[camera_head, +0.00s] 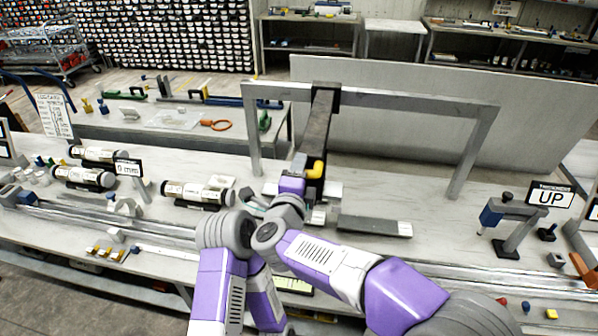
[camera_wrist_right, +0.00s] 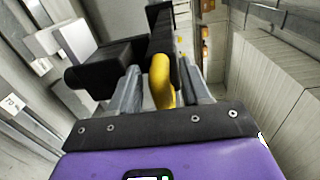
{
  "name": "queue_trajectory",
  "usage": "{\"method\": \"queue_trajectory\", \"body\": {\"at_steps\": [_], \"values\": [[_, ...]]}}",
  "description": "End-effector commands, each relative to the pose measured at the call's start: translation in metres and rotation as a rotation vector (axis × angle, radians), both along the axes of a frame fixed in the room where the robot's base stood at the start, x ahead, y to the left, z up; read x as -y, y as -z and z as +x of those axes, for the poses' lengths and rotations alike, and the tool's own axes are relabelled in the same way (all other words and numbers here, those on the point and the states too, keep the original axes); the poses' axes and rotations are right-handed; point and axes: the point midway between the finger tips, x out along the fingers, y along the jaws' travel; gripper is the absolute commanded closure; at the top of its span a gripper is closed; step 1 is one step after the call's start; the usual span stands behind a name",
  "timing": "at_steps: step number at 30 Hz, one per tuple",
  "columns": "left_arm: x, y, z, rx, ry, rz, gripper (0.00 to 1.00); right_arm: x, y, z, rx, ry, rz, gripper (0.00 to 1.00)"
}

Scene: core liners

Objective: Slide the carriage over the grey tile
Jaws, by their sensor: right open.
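The carriage (camera_head: 317,130) is a long dark bar hanging from the grey gantry frame, with a yellow handle (camera_head: 316,170) at its near end. My right gripper (camera_head: 305,168) is at this handle. In the right wrist view, its two grey fingers (camera_wrist_right: 163,88) stand open on either side of the yellow handle (camera_wrist_right: 161,78). The dark carriage (camera_wrist_right: 160,32) extends beyond it. A flat grey slab, which looks like the grey tile (camera_head: 375,226), lies on the bench right of the carriage's near end. My left gripper is not in view.
The grey gantry frame (camera_head: 420,104) spans the bench, with one upright on each side of the carriage. Labelled core tubes (camera_head: 198,193) lie to the left.

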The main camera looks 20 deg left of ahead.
Motion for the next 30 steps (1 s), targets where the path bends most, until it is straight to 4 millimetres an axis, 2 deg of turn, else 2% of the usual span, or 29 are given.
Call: {"method": "queue_trajectory", "body": {"at_steps": [5,12,16,21,30], "values": [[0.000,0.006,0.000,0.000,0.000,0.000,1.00,0.002,0.000,-0.011,0.002,-0.002,0.001,0.53],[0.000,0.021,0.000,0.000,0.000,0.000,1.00,0.010,-0.001,-0.051,0.002,-0.003,0.002,0.53],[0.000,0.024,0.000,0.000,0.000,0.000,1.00,0.014,-0.003,-0.066,0.001,-0.001,0.001,0.53],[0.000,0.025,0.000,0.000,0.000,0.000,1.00,0.016,-0.004,-0.074,0.001,0.000,0.000,0.53],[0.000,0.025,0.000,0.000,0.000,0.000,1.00,0.016,-0.004,-0.074,0.000,0.000,0.000,0.53]]}}
